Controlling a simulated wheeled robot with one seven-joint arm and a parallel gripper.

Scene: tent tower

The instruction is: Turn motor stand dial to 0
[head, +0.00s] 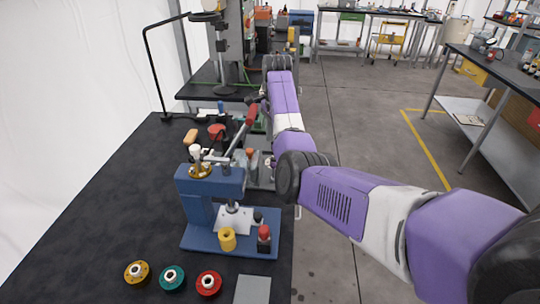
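A grey upright stand (236,40) with a column and a round base is on the far bench, left of my wrist. It may be the motor stand. I cannot make out a dial or its setting. My purple and white arm reaches in from the lower right, bends at a dark elbow joint, and runs away from me to a dark wrist joint near the far bench. A small dark part beside the last purple link may be my gripper (256,100). Its fingers are not clear, so I cannot see whether it is open or holds anything.
The near black bench (95,215) carries a blue press (212,185) with a red-handled lever (252,114). Yellow (137,272), green (172,278) and red (208,283) round parts lie in front. Open floor (350,110) is at right; another bench (500,75) stands beyond.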

